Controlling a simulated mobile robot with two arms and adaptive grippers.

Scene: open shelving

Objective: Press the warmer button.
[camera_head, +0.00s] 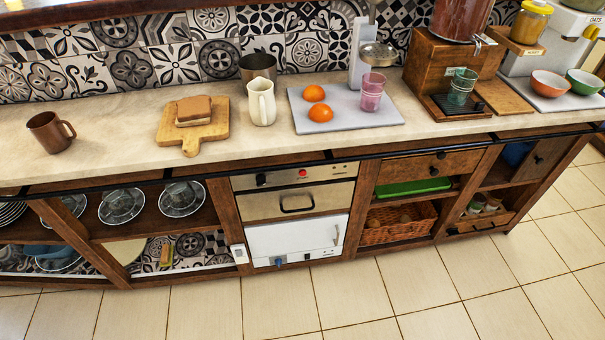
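A built-in appliance sits under the counter in the middle of the head view. Its steel top panel (282,178) carries a dark knob at the left and a small round red button (303,173) near the middle. Below is a steel front (262,205) with a dark handle, which looks closed. Under that is a white front (290,240) with a handle at right and a blue knob (279,262) low down. No label naming the warmer is readable. Neither of my grippers is in view.
The counter (100,155) holds a brown mug (50,132), a board (214,132) with bread, a cream pitcher (262,102) and a grey tray (340,124) with oranges. A dark rail (200,173) runs along the counter front. The tiled floor (370,300) in front is clear.

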